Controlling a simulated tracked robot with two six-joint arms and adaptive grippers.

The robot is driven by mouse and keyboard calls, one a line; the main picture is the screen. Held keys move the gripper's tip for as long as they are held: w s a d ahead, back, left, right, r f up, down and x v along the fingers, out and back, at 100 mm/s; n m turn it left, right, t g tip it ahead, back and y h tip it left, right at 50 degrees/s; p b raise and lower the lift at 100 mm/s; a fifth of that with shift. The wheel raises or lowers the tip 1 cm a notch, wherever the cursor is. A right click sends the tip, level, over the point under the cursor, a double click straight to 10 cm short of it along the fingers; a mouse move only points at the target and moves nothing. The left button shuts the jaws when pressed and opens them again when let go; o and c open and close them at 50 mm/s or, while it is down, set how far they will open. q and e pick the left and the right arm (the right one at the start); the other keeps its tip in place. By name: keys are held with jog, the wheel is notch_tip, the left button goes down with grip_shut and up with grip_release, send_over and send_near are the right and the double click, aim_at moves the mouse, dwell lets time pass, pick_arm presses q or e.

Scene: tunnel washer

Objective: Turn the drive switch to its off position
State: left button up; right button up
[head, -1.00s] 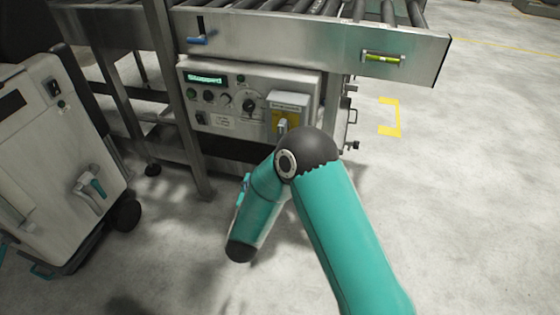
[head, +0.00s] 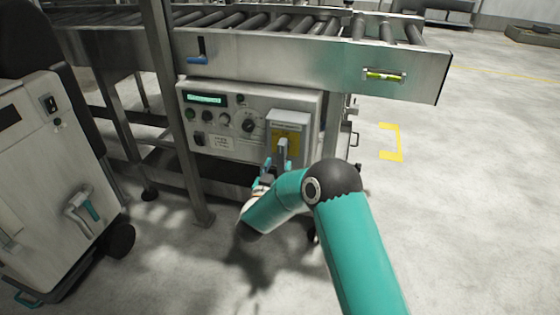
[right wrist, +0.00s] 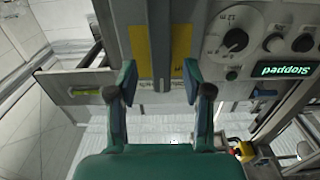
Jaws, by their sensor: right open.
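The drive switch appears to be the grey lever (head: 282,149) on a yellow plate (head: 292,137), on the grey box at the right of the control panel (head: 222,150). My right gripper (head: 268,168) is open just in front of and below it in the head view. In the right wrist view, which shows the panel upside down, the lever (right wrist: 160,45) points towards the gap between the two open fingers (right wrist: 160,84). I see no clear contact. The yellow plate is partly hidden behind the lever. My left gripper is out of view.
The panel display (head: 206,99) reads "Stopped". A dial (head: 249,124) and several buttons sit left of the switch box. A roller conveyor (head: 310,62) runs above the panel. A white cart (head: 50,180) stands at the left. The floor at the right is clear.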

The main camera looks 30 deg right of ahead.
aim_at(280, 160)
jog(key=shift+x, duration=2.3)
grip_shut()
jog(key=shift+a+f, duration=0.1)
